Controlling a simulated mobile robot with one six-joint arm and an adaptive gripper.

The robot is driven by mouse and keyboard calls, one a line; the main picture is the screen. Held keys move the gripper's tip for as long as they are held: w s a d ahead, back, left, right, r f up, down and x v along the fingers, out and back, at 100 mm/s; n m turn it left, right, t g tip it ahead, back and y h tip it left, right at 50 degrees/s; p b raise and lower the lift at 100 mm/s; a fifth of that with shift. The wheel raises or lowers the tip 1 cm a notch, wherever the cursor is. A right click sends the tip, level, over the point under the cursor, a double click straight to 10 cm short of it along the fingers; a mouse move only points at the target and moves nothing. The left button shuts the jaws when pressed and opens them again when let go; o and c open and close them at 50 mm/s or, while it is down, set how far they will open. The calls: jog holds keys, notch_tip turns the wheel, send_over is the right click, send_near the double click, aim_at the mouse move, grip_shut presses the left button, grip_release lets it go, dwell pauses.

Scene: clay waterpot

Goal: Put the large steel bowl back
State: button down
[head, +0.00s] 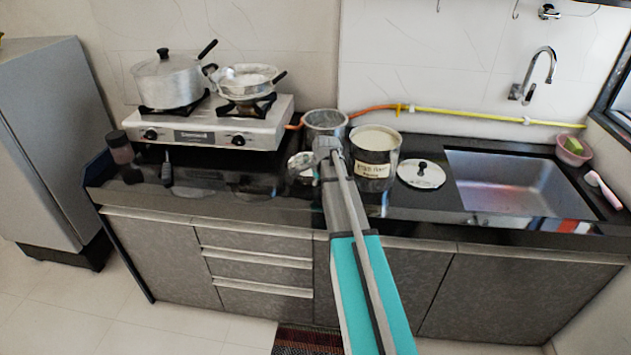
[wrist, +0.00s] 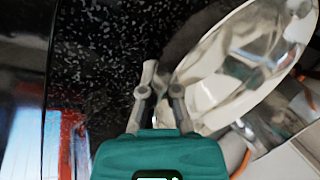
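A large open steel bowl-like vessel (head: 325,117) stands on the black counter, right of the stove. Its lower part is partly hidden behind my arm. In the wrist view, a shiny steel bowl (wrist: 235,65) fills the upper right, with its bright inside showing. In the wrist view, the gripper fingers (wrist: 160,92) are close together with a narrow gap. The right finger overlaps the bowl's near rim. Whether the rim is between the fingers cannot be told.
A labelled tin (head: 376,163) of white flour stands just right of my gripper. A steel lid (head: 421,174) lies beside it, then the sink (head: 515,186). A stove (head: 205,122) holds a lidded pot (head: 168,82) and a pan (head: 247,82). An orange hose (head: 374,109) runs behind.

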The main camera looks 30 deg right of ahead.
jog(key=c, duration=0.8)
grip_release()
jog(key=shift+r, duration=0.15)
jog(key=p+v, duration=1.1)
jog(key=v, duration=0.1)
jog(key=shift+a, duration=0.1)
dwell(0.5)
jog(key=s+a+f+n+g, duration=0.1)
jog(key=s+a+n+g, duration=0.3)
jog(key=s+a+n, duration=1.3)
jog(key=s+a, duration=0.4)
jog(key=a, duration=0.3)
jog(key=shift+f+n+g, duration=0.25)
jog(key=shift+n+g, duration=0.05)
jog(key=shift+w, duration=0.1)
